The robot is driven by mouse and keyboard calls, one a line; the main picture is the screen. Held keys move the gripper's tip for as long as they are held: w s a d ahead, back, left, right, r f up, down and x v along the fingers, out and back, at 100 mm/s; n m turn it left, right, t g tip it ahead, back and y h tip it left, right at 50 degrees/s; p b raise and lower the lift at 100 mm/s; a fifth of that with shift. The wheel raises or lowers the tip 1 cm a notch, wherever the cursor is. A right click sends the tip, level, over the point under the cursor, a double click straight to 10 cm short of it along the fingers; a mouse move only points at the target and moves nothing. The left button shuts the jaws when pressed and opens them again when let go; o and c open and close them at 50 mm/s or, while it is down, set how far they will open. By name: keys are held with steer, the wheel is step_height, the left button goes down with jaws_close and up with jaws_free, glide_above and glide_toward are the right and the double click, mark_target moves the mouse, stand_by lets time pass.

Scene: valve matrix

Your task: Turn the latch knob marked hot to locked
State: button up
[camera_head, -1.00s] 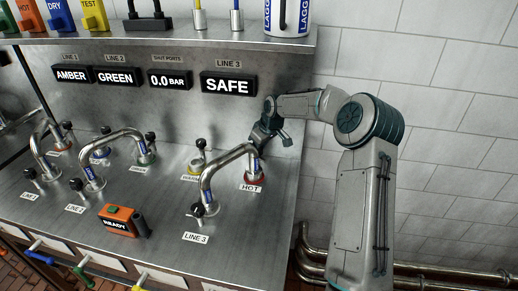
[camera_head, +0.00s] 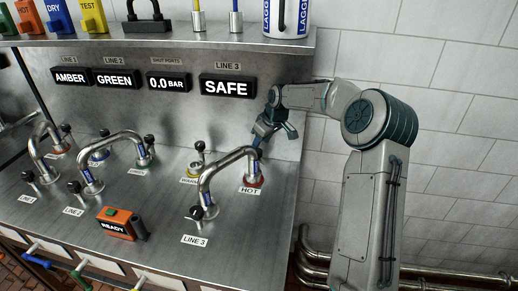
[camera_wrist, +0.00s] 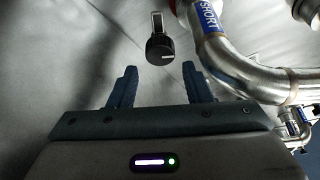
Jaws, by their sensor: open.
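The HOT label (camera_head: 250,190) lies at the front of a red port collar (camera_head: 254,181), where the right end of a bent steel pipe (camera_head: 226,168) comes down. My gripper (camera_head: 283,135) is above and behind this port, at the right end of the bench. In the wrist view my gripper (camera_wrist: 160,82) is open and empty. A black knob with a pale line (camera_wrist: 160,48) stands just beyond the fingertips, between them in the picture and apart from them. It is beside the pipe. In the head view the knob at HOT is hidden or cannot be told apart.
The Line 3 pipe (camera_wrist: 225,60) runs close on the right in the wrist view. A yellow port with a black knob (camera_head: 200,145) is left of HOT. A SAFE display (camera_head: 227,87) hangs on the back panel under a shelf (camera_head: 180,38). The bench's front right is clear.

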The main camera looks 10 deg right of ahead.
steer(key=v, duration=0.9)
steer(key=shift+b, duration=0.35)
steer(key=shift+r, duration=0.1)
